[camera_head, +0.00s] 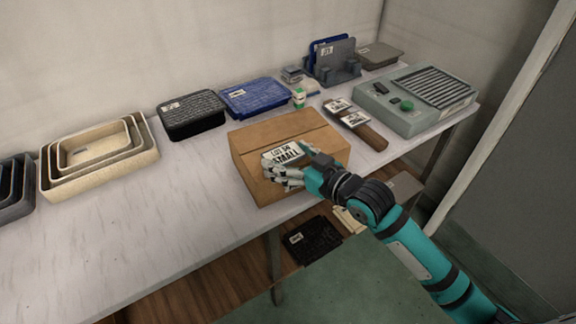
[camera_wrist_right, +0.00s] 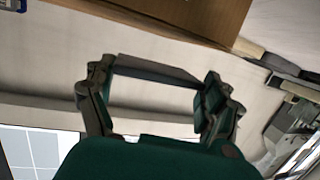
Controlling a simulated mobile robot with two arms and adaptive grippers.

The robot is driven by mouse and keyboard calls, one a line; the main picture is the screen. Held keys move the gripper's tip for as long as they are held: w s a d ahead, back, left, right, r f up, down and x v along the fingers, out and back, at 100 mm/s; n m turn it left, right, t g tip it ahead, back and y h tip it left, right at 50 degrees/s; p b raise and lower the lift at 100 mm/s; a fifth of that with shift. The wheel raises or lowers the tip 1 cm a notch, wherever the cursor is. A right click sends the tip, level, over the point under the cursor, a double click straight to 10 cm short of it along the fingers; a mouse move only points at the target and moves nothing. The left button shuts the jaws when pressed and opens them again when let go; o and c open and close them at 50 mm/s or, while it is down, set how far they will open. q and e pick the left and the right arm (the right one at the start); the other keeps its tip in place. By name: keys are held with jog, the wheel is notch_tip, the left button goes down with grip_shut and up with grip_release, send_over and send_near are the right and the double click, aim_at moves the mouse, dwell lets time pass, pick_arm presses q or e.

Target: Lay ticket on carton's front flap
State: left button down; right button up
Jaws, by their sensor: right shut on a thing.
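The brown carton (camera_head: 315,150) sits closed near the table's front edge; part of it also shows at the top of the wrist view (camera_wrist_right: 195,18). A white ticket (camera_head: 286,152) with black print is at the carton's near side, close to its top edge. My right gripper (camera_head: 289,167) is shut on the ticket. In the wrist view a thin strip, seen nearly edge-on, spans between the fingers (camera_wrist_right: 155,70). The fingers hide part of the ticket and carton front. I cannot tell whether the ticket touches the carton. My left gripper is not in view.
Nested cream trays (camera_head: 150,160) stand left of the carton. A black lidded box (camera_head: 191,124) and a blue one (camera_head: 255,104) stand behind it. A brown-handled tool (camera_head: 366,133) and a grey-green device (camera_head: 405,115) lie right. The tabletop at front left is clear.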

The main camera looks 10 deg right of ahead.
notch_tip(320, 180, down, 4)
jog(key=shift+w+r, duration=0.1)
jog(key=shift+r, duration=0.1)
jog(key=shift+f, duration=0.2)
jog(key=o, duration=0.7)
jog(key=shift+a+f, duration=0.1)
jog(key=shift+o, duration=0.2)
